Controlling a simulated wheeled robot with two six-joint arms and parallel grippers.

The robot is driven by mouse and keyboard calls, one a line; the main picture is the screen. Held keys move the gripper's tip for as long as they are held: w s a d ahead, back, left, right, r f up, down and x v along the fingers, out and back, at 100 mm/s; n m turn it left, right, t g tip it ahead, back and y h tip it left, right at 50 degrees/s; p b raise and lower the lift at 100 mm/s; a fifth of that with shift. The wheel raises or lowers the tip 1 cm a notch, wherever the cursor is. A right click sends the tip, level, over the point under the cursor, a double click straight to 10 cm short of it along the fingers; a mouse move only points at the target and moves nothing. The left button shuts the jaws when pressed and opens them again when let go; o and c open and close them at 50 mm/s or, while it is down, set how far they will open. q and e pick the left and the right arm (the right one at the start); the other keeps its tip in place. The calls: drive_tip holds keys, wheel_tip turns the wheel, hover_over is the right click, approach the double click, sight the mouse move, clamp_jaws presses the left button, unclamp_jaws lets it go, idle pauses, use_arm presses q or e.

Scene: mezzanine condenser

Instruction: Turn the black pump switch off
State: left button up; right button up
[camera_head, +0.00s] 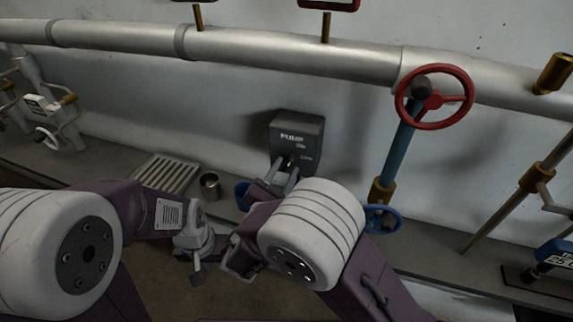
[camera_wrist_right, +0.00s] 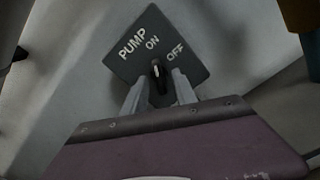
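The dark grey pump box (camera_head: 297,138) with white lettering is on the wall in the head view. In the right wrist view its panel (camera_wrist_right: 190,58) reads PUMP, ON and OFF. The small black switch (camera_wrist_right: 158,78) stands out of the panel and its tip appears to point up, roughly towards ON. My right gripper (camera_wrist_right: 159,88) has its two fingers apart, one on each side of the switch; contact is not clear. It also reaches the box front in the head view (camera_head: 284,170). My left gripper (camera_head: 197,272) hangs low, away from the box; its fingers are too small to judge.
A red handwheel (camera_head: 435,97) on a blue pipe stands right of the box, with a blue wheel (camera_head: 382,219) below. A large pipe (camera_head: 290,52) runs above.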

drive_tip(key=shift+w+d+r, duration=0.1)
drive_tip(key=shift+w, duration=0.3)
drive_tip(key=shift+w, duration=0.1)
drive_tip(key=shift+c, duration=0.9)
clamp_jaws()
